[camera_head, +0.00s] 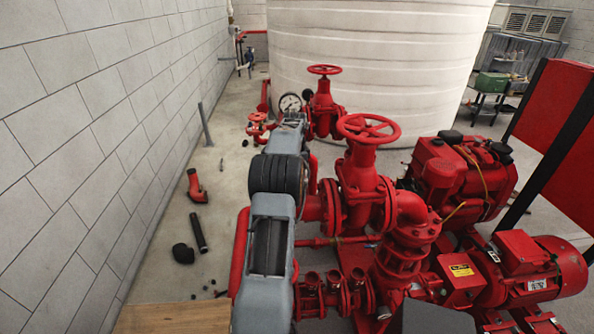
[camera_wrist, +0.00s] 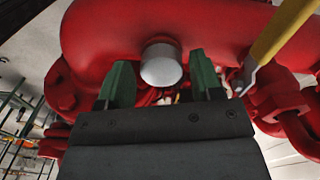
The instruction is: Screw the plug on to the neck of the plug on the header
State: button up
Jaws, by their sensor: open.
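In the wrist view a short silver round piece (camera_wrist: 161,66) stands out from the thick red header pipe (camera_wrist: 225,28). It looks like the plug or its neck; I cannot tell whether it is one part or a plug seated on the neck. My gripper (camera_wrist: 160,60) is open, its two green fingers apart. The silver piece appears between the fingertips, with a visible gap on each side. I cannot tell how far beyond the tips it is. In the head view my grey arm reaches over the red piping and hides the gripper and silver piece.
A yellow lever (camera_wrist: 280,32) rises close to the right finger. Red handwheel valves (camera_head: 368,127) and a red motor (camera_head: 540,268) stand to the right.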

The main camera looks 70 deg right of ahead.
jog(key=shift+n, duration=0.6)
jog(key=shift+d, duration=0.1)
jog(key=shift+c, duration=0.4)
jog(key=c, duration=0.9)
jog(key=m, duration=0.4)
jog(key=shift+m, duration=0.3)
jog(key=shift+m, duration=0.3)
jog(key=m, duration=0.4)
jog(key=shift+f, duration=0.1)
